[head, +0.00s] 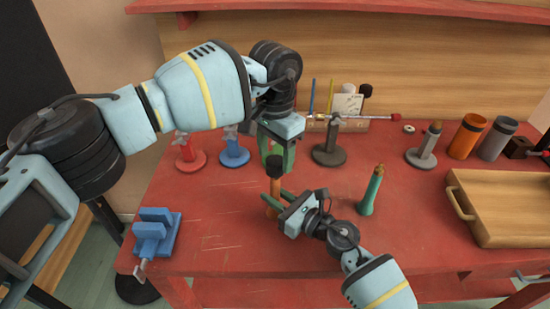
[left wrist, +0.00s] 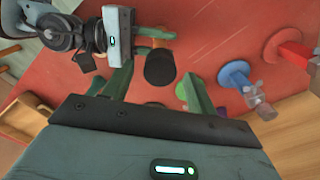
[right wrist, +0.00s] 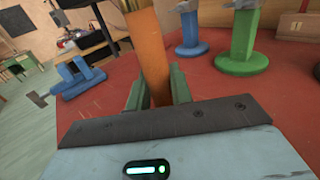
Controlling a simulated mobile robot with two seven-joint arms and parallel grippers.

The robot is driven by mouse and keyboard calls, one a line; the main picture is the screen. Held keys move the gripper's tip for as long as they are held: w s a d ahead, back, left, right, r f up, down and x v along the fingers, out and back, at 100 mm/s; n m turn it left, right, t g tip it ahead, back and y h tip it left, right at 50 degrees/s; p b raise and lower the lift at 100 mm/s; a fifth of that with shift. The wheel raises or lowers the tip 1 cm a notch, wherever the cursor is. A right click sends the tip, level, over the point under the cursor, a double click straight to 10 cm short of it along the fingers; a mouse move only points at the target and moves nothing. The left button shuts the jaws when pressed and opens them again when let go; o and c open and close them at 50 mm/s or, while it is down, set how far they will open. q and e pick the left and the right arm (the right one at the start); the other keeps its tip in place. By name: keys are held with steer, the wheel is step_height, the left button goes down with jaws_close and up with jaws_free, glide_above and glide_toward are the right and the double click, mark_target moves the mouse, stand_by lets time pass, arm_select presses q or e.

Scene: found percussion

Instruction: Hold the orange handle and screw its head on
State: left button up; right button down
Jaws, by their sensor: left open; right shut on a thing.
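The orange handle (head: 273,188) stands upright near the middle of the red bench, and its shaft fills the upper middle of the right wrist view (right wrist: 150,55). A dark cylindrical head (head: 274,166) sits at its top; I cannot tell how tight it is. My right gripper (head: 278,204) is shut on the handle low down, one finger on each side. My left gripper (head: 277,152) is open, pointing down close to the head. In the left wrist view the head's round dark end (left wrist: 160,68) shows between the spread fingers, apart from both.
A green handle with a brown tip (head: 371,190) stands to the right. Red (head: 190,158), blue (head: 234,155) and grey (head: 328,152) stands are behind. A blue vise (head: 157,232) is front left; a wooden tray (head: 510,241) is at right.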

arm_select(q)
step_height(320, 180, up, 2)
steer(key=shift+r, duration=0.2)
steer(key=shift+c, duration=0.4)
